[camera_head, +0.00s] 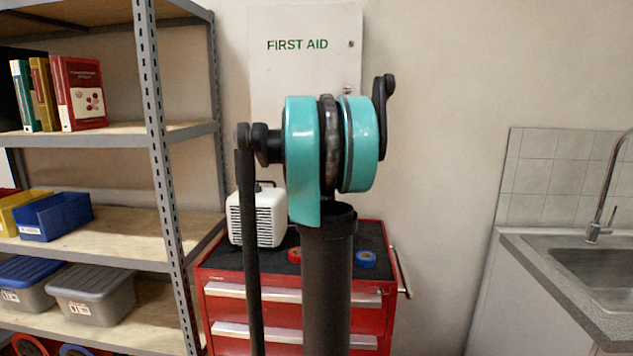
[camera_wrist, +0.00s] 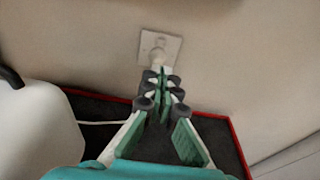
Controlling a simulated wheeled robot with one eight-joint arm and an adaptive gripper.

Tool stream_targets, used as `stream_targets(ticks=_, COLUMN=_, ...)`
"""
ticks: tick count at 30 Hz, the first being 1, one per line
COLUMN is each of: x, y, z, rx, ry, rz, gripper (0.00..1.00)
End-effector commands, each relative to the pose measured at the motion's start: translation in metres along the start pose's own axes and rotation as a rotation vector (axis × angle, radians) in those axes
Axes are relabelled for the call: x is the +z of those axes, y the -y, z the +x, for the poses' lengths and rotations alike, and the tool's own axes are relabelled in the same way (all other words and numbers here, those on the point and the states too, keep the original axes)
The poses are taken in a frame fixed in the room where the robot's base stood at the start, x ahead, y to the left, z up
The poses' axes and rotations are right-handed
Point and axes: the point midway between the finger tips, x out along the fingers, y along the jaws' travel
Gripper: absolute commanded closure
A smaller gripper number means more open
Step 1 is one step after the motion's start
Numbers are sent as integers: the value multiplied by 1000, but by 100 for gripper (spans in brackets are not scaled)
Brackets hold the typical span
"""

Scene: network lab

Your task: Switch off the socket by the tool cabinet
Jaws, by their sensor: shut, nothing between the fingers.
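The socket (camera_wrist: 173,45) is a white square plate on the wall, at the top middle of the wrist view. A pale rounded part, perhaps a plug, sits at its lower left; a switch cannot be made out. My gripper (camera_wrist: 161,76) is shut and empty, its fingertips just below the plate in the picture. Whether they touch it I cannot tell. The red tool cabinet (camera_head: 372,299) stands against the wall, and its dark top (camera_wrist: 95,110) lies below my gripper. In the head view my arm hides the gripper, and the socket does not show.
A white vented device (camera_head: 262,218) stands on the cabinet's left; a white cable (camera_wrist: 100,123) runs from it behind my fingers. Red tape (camera_head: 294,256) and blue tape (camera_head: 366,259) lie on top. A shelf rack (camera_head: 160,160) is left, a first aid cabinet (camera_head: 300,75) above, a sink (camera_head: 600,270) right.

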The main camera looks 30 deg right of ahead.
Motion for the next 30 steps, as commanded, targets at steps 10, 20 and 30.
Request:
stream_targets(ticks=10, x=0, y=1, z=61, rx=-2, ry=0, rz=0, gripper=100)
stream_targets(ticks=20, x=8, y=0, z=109, rx=0, ry=0, rz=-1, gripper=100)
stream_targets(ticks=30, x=12, y=0, z=121, rx=0, ry=0, rz=-1, gripper=100)
